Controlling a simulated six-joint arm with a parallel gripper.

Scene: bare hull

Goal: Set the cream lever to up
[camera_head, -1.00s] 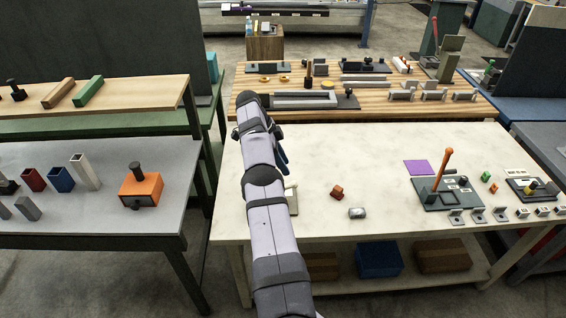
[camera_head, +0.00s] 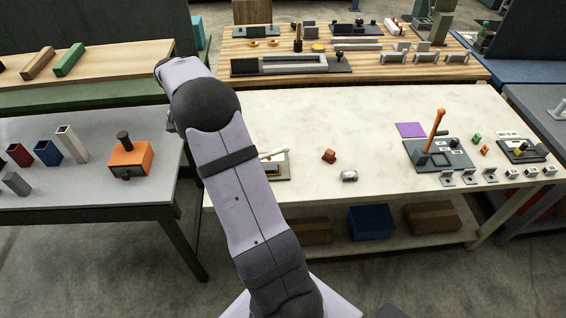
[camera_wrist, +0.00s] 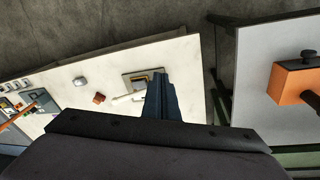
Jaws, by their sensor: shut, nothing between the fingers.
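The cream lever (camera_head: 274,153) is on a small plate (camera_head: 284,179) at the left part of the cream-topped table. Its pale rod is tilted far over, with its tip to the right in the head view; my arm hides part of the plate. In the wrist view the rod (camera_wrist: 127,98) points left from the plate (camera_wrist: 130,75). My gripper (camera_wrist: 164,76) is shut and empty, its dark fingers showing close beside the plate and overlapping its edge in the picture. I cannot tell whether they touch the lever. The head view hides the gripper behind my arm.
A red-brown block (camera_head: 328,156) and a grey piece (camera_head: 349,176) lie right of the lever. Farther right stands an orange lever (camera_head: 434,130) on a dark plate. A grey table (camera_head: 70,190) with an orange box (camera_head: 130,160) is at the left, across a gap.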

